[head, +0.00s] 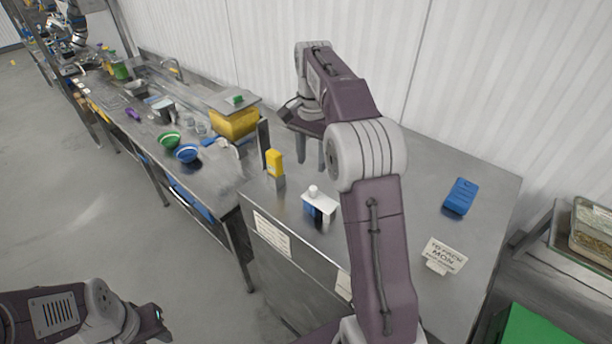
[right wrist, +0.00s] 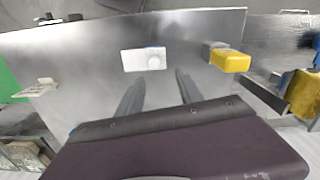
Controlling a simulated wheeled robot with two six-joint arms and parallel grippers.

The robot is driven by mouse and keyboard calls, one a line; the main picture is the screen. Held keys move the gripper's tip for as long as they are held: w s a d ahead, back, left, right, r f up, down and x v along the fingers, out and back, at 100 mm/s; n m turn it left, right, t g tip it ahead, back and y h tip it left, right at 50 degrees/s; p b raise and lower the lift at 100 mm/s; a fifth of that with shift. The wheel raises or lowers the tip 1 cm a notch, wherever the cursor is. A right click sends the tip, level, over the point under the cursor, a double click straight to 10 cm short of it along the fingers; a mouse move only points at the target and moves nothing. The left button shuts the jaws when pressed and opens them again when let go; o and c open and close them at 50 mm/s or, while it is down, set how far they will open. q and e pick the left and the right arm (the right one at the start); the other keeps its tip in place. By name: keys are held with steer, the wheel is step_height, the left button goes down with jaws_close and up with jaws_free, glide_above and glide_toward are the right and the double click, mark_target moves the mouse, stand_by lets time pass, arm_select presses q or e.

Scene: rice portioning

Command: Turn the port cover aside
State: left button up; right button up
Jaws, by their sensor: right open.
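A white plate with a round knob (head: 322,201) sits on top of a small blue and dark stand near the front edge of the steel counter (head: 420,215); I take it as the port cover. In the right wrist view the white plate (right wrist: 133,61) lies just beyond the fingertips, with its knob at its right part. My right gripper (head: 327,165) is open and empty, fingers pointing down, above the counter behind the plate. Its two separated fingers show in the right wrist view (right wrist: 160,76). My left gripper (head: 155,322) is low at the left, away from the counter; its jaws are unclear.
A yellow block (head: 274,162) on a grey base stands left of the plate. A blue object (head: 460,196) and a lettered card (head: 446,254) lie to the right. A yellow tub (head: 235,124) and bowls (head: 187,153) are on the bench beyond. The counter's middle is mostly clear.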

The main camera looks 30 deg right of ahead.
mark_target(313, 189)
steer(key=s+f, duration=0.2)
steer(key=f, duration=0.1)
steer(key=shift+s+f, duration=0.25)
steer(key=shift+s, duration=0.15)
steer(key=f, duration=0.1)
steer(key=w+f, duration=0.1)
steer(key=f, duration=0.1)
steer(key=w+f+p, duration=0.1)
steer(key=f, duration=0.1)
steer(key=shift+s, duration=0.5)
steer(key=shift+c, duration=0.2)
steer(key=shift+r, duration=0.1)
steer(key=c, duration=0.5)
steer(key=shift+w, duration=0.1)
jaws_close()
steer(key=shift+w+a, duration=0.1)
arm_select(q)
steer(key=shift+s+r, duration=0.65)
steer(key=shift+s, duration=0.05)
